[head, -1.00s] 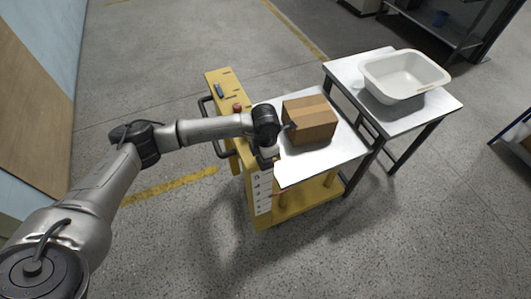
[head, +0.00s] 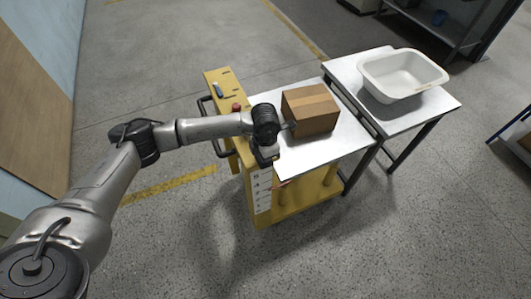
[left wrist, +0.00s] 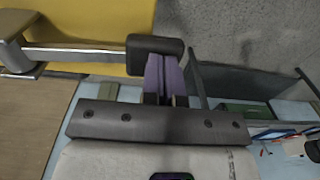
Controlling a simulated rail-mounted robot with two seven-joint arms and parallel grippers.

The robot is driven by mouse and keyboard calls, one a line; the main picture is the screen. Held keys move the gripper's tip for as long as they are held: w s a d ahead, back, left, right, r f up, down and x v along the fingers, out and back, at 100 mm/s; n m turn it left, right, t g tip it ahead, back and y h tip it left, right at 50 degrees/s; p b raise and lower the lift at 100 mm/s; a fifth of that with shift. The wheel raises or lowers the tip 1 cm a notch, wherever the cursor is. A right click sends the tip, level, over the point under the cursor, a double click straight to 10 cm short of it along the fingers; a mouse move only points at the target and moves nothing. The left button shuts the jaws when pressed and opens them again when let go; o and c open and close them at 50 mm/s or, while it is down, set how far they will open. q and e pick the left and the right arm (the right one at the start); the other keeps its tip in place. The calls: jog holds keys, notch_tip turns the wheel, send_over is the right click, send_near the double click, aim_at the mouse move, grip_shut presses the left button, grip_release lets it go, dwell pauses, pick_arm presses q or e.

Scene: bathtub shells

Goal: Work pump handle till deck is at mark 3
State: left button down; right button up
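The yellow lift cart (head: 212,120) carries a metal deck (head: 345,146) with a cardboard box on it (head: 306,112). A white plate of marks (head: 262,194) runs down the cart's side. A small red piece shows beside it below the deck edge; the mark numbers are too small to read. My left gripper (head: 268,160) is at the cart's near side, left of the box. In the left wrist view its purple fingers (left wrist: 164,76) are close together on the black grip of the pump handle (left wrist: 155,46). My arm hides the handle in the head view. My right gripper is out of view.
A metal table (head: 412,112) adjoins the cart on the right and holds a white tub shell (head: 402,74). The cart has a black push handle on its left and a red knob (head: 236,107) on top. Open floor lies in front.

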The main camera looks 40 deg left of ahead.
pick_arm(q)
notch_tip(320, 180, up, 3)
jog(key=shift+d+p, duration=0.1)
jog(key=shift+p, duration=0.5)
notch_tip(320, 180, up, 10)
jog(key=d+b, duration=0.1)
jog(key=shift+s+d+f, duration=0.2)
jog(key=shift+s+d, duration=0.05)
jog(key=shift+s, duration=0.1)
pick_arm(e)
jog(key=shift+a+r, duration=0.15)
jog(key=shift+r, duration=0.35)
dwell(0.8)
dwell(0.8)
